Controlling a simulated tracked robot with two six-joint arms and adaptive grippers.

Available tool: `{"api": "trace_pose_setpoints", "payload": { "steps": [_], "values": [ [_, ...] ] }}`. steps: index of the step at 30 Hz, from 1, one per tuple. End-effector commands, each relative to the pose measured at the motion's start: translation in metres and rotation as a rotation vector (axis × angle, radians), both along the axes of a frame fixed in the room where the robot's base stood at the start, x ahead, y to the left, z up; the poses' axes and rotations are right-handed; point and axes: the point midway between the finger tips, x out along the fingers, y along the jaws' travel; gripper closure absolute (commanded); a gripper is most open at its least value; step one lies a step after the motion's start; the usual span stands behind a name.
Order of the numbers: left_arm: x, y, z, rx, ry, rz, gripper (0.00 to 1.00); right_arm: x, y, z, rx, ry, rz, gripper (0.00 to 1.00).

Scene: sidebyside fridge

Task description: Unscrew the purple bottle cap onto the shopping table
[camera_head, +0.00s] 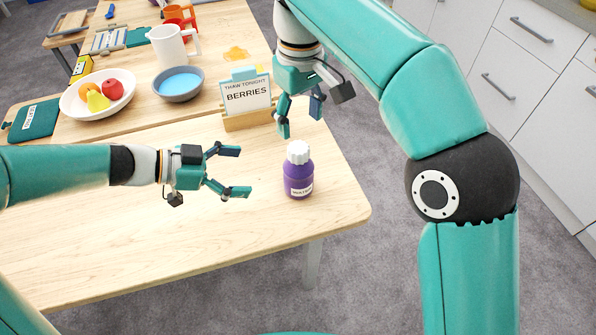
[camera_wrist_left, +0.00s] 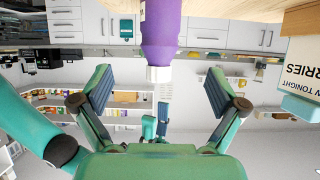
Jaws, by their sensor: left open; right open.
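The purple bottle (camera_head: 298,178) stands upright near the right end of the wooden table (camera_head: 200,240), its white cap (camera_head: 298,152) on top. My left gripper (camera_head: 240,171) is open and empty, to the left of the bottle and pointing toward it. In the left wrist view the bottle (camera_wrist_left: 161,35) appears upside down, with the cap (camera_wrist_left: 159,74) between the two spread fingers (camera_wrist_left: 155,92) and apart from them. My right gripper (camera_head: 300,118) is open and empty, pointing down above and behind the cap, not touching it.
A wooden stand with a "BERRIES" card (camera_head: 247,97) is behind the bottle. A blue bowl (camera_head: 178,84), a fruit bowl (camera_head: 70,98) and a white pitcher (camera_head: 172,45) stand farther back left. The table front is clear. White drawers (camera_head: 520,90) are at the right.

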Motion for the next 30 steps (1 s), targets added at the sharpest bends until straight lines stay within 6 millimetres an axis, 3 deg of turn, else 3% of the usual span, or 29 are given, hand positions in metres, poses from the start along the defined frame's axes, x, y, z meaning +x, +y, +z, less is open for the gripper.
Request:
{"api": "trace_pose_setpoints", "payload": {
  "steps": [18, 30],
  "values": [
    [0.032, -0.098, -0.052, 0.000, 0.002, 0.003, 0.03, 0.001, 0.004, -0.001, -0.001, 0.001, 0.007, 0.35],
    [0.038, -0.116, -0.061, 0.000, 0.000, 0.007, 0.03, 0.001, 0.004, -0.001, -0.001, 0.001, 0.008, 0.35]
  ]
}}
